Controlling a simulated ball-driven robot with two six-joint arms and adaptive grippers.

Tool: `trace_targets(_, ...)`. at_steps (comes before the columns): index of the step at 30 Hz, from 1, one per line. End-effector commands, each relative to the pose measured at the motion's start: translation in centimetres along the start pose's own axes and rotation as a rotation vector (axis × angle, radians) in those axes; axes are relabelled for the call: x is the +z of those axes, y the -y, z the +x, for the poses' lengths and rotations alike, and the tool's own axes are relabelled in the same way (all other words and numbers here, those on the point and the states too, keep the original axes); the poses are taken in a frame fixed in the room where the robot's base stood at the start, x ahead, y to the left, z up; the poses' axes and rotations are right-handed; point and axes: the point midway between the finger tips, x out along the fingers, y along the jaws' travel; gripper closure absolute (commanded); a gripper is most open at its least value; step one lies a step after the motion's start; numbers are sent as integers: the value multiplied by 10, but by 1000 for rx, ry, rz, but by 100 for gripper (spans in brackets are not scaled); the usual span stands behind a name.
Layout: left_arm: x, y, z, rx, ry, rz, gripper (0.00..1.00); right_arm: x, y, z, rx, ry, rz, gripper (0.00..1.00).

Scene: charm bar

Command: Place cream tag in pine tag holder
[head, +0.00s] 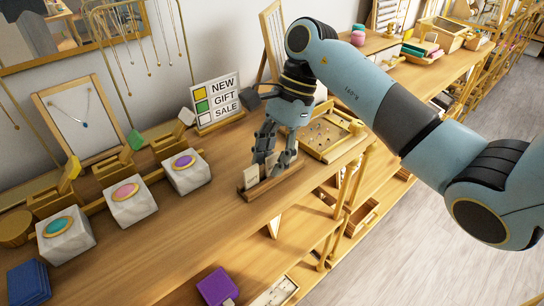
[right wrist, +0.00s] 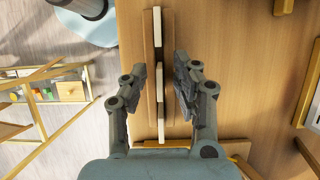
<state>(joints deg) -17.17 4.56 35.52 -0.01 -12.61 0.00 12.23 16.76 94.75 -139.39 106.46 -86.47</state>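A long, low wooden holder (head: 247,191) stands near the front edge of the wooden counter, with several upright cream tags (head: 253,175) in it. My right gripper (head: 275,157) is above it, pointing down. In the right wrist view, the open fingers (right wrist: 166,68) stand on either side of the row, apart from the tags (right wrist: 157,72). I cannot tell which holder is the pine one. My left gripper is not in view.
White cubes with teal, pink and purple pieces (head: 187,174) stand left of the holder. A framed board (head: 325,140) lies close right of my gripper. A NEW GIFT SALE sign (head: 216,100) stands behind. Counter between cubes and holder is clear.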

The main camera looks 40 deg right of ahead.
Motion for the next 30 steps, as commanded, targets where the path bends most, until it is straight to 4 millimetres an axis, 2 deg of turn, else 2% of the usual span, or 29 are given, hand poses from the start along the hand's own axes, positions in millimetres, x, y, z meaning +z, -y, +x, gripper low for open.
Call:
trace_targets(9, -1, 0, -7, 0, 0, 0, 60, 2, 0, -5, 0, 0, 0, 71)
trace_targets(11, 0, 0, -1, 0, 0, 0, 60, 0, 1, -12, -4, -3, -1, 71)
trace_targets(20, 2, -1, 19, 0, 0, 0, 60, -1, 1, -77, -5, -5, -3, 71)
trace_targets(21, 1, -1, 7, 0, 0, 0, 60, 1, 0, -90, -1, -4, 1, 71)
trace_targets(24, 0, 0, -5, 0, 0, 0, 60, 2, 0, -109, -1, -3, 1, 71)
trace_targets(30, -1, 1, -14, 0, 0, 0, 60, 2, 0, -124, -1, -1, 1, 71)
